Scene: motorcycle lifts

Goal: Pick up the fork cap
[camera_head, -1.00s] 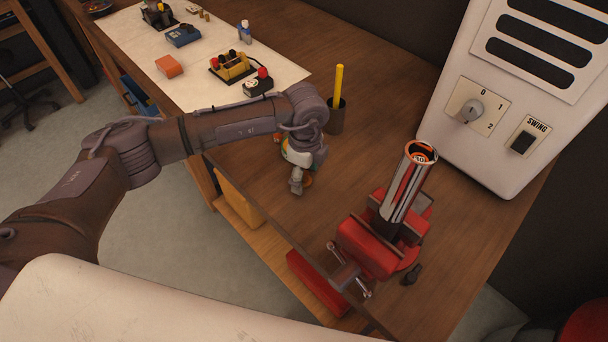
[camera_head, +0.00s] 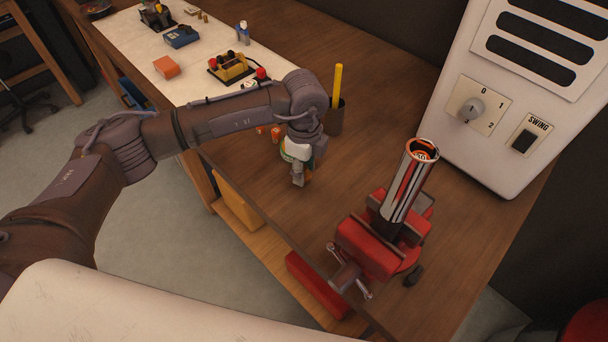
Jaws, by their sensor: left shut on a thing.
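My left gripper (camera_head: 298,181) points down just above the bench, left of the vise. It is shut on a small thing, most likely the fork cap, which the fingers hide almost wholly. A shiny fork tube (camera_head: 404,189) stands tilted in the red vise (camera_head: 367,248), its open upper end showing an orange and dark inside. My right gripper is not in view.
Small orange pieces (camera_head: 275,132) lie behind the forearm. A white machine (camera_head: 522,100) with a dial is at the right. Bare bench (camera_head: 325,205) lies between gripper and vise.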

